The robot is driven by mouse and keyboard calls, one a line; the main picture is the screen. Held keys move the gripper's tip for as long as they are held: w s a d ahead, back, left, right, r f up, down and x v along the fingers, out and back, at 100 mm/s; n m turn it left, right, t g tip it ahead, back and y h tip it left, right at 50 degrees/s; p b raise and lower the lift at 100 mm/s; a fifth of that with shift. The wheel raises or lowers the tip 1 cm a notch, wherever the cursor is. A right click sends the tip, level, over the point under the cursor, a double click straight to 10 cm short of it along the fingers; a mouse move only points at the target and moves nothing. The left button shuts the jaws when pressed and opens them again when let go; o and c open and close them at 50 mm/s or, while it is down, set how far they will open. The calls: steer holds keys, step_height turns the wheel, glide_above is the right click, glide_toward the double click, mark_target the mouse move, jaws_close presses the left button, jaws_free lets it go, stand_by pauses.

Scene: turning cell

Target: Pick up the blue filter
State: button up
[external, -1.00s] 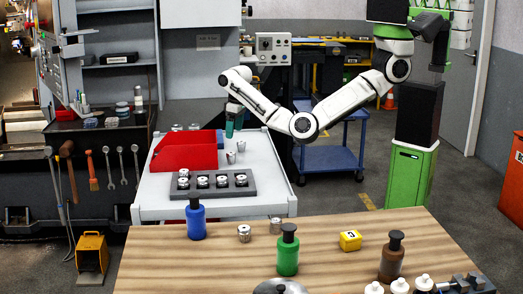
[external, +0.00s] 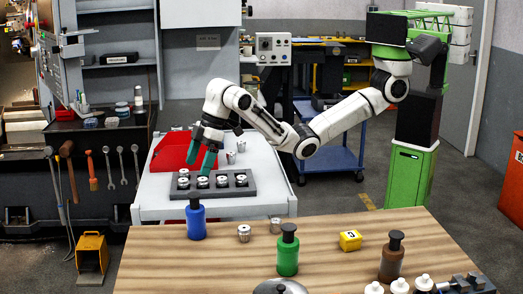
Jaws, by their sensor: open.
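The blue filter (external: 196,222) looks like a blue bottle with a dark top. It stands upright at the back left edge of the wooden table, nearest the grey cart. My gripper (external: 199,168) points down with its teal fingers spread apart and nothing between them. It is above the dark tray on the cart, behind and higher than the blue filter, and apart from it.
The dark tray (external: 245,191) holds several metal parts, with a red bin (external: 172,150) behind it.

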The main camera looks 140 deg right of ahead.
mark_target(197, 194)
steer(key=shift+n, duration=0.4)
steer(key=w+f, duration=0.1)
steer(key=f, duration=0.1)
steer(key=w+a+f, duration=0.2)
steer(key=f, duration=0.1)
steer(key=shift+a+f, duration=0.25)
steer(key=shift+f, duration=0.1)
steer(key=shift+s+p+x, duration=0.1)
steer(key=shift+p+x, duration=0.15)
steer(key=shift+x, duration=1.2)
steer(key=shift+s+p+x, duration=0.15)
steer(key=shift+p+x, duration=0.05)
steer(key=shift+x, duration=1.3)
steer(key=shift+f, duration=0.1)
steer(key=c, duration=1.7)
